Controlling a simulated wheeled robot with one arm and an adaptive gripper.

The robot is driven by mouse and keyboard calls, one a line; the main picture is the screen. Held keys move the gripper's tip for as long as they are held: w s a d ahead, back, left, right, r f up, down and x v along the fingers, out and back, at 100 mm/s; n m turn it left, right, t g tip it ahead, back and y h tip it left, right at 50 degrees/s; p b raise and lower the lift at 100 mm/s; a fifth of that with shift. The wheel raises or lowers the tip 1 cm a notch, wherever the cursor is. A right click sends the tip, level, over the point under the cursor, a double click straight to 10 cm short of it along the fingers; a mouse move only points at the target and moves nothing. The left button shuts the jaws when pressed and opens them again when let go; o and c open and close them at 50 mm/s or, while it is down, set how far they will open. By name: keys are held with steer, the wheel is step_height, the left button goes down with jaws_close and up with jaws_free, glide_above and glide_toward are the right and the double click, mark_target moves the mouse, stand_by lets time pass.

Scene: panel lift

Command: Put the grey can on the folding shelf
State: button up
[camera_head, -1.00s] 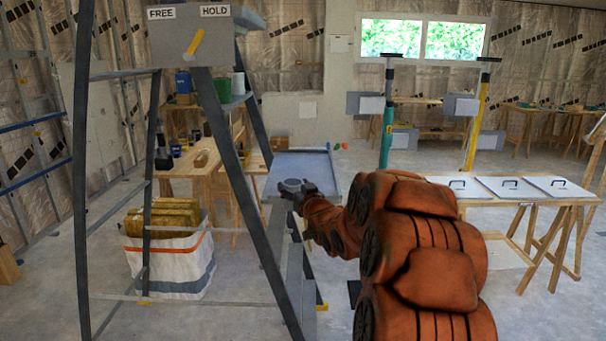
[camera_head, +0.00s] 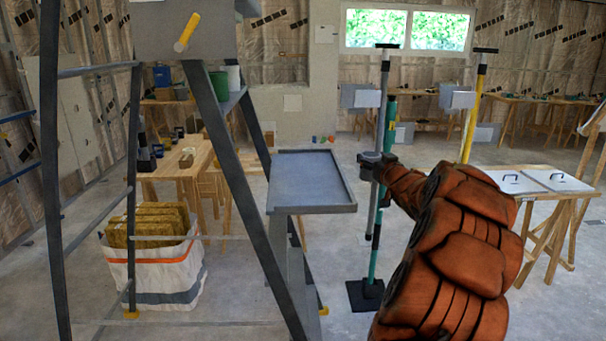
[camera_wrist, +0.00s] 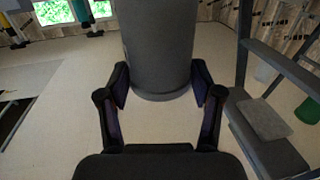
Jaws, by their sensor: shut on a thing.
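The grey can (camera_wrist: 160,45) is in the wrist view, upright between the two dark fingers of my gripper (camera_wrist: 160,88). The fingers press on its lower sides, and its top is cut off by the frame. In the head view, my gripper (camera_head: 374,162) is small and in the air, right of the folding shelf (camera_head: 308,182) and apart from it. The shelf is a blue-grey tray with a low rim. It stands out level from the stepladder's right side, and its top is empty.
The stepladder (camera_head: 222,150) carries a box with a yellow lever (camera_head: 187,32) and a green bucket (camera_head: 219,84). A teal-and-grey prop (camera_head: 374,268) stands behind my gripper. A panel table (camera_head: 545,183) is at right, a white bag (camera_head: 155,270) at lower left.

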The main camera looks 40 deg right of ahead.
steer(key=w+a+f+p, duration=0.1)
steer(key=w+a, duration=0.1)
steer(key=a, duration=0.2)
steer(key=w+a+f+p, duration=0.1)
steer(key=w+a, duration=0.1)
steer(key=a, duration=0.3)
steer(key=w+a+f, duration=0.1)
steer(key=w+a, duration=0.1)
steer(key=a, duration=0.3)
steer(key=shift+w+f+p, duration=0.3)
steer(key=shift+f+p, duration=0.05)
steer(key=shift+p, duration=0.05)
steer(key=shift+a+f, duration=0.1)
steer(key=shift+f, duration=0.45)
steer(key=shift+f, duration=0.2)
steer(key=o, duration=1.3)
steer(key=shift+r, duration=0.1)
